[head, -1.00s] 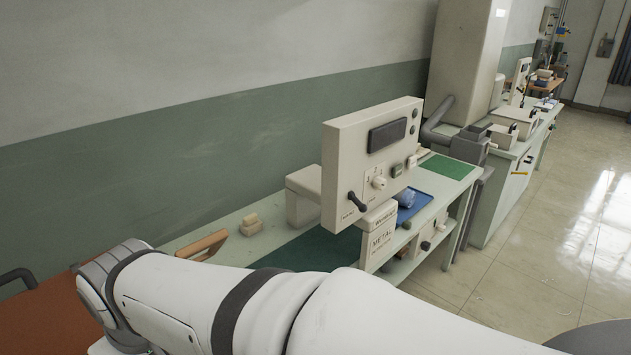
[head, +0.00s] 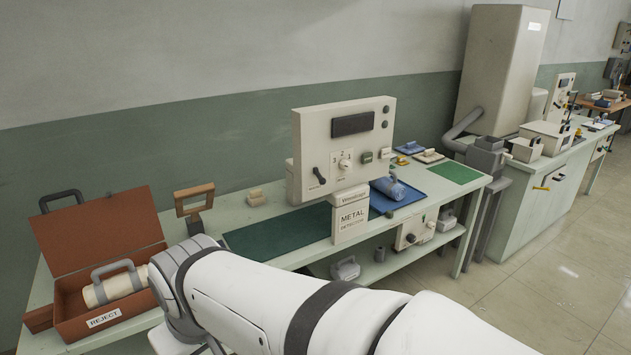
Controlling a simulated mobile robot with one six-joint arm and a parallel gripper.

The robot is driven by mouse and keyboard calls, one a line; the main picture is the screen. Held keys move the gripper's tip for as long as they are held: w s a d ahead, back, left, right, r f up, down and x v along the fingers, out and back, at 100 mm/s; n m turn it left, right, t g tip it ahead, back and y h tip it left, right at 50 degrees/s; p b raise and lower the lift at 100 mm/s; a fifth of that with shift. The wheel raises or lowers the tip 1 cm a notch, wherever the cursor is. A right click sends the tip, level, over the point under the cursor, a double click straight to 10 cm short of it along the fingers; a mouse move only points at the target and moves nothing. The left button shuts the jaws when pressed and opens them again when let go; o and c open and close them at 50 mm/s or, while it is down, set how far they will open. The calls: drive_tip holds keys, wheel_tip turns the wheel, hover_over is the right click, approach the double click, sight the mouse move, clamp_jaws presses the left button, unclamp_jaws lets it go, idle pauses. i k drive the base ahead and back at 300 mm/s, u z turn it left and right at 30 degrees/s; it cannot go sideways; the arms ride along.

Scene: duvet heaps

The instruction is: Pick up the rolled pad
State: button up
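A cream rolled pad (head: 115,287) lies in the open brown box (head: 105,231) labelled REJECT, at the left of the bench. A grey handle-shaped piece (head: 112,270) stands against the roll; I cannot tell whether it is fixed to it. A blue rolled or bundled piece (head: 396,189) lies on a blue mat right of the metal detector. I cannot tell for sure which roll the task names. My white arm crosses the bottom of the view, its wrist just right of the box.
The metal detector (head: 343,150) stands upright mid-bench, over a dark green mat (head: 280,233). A lower shelf holds a grey handled weight (head: 345,269). Open floor lies at right.

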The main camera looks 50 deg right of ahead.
sight(392, 188)
drive_tip(key=z, duration=2)
drive_tip(key=i, duration=1)
drive_tip(key=u, duration=2.35)
drive_tip(key=k, duration=1)
drive_tip(key=u, duration=0.15)
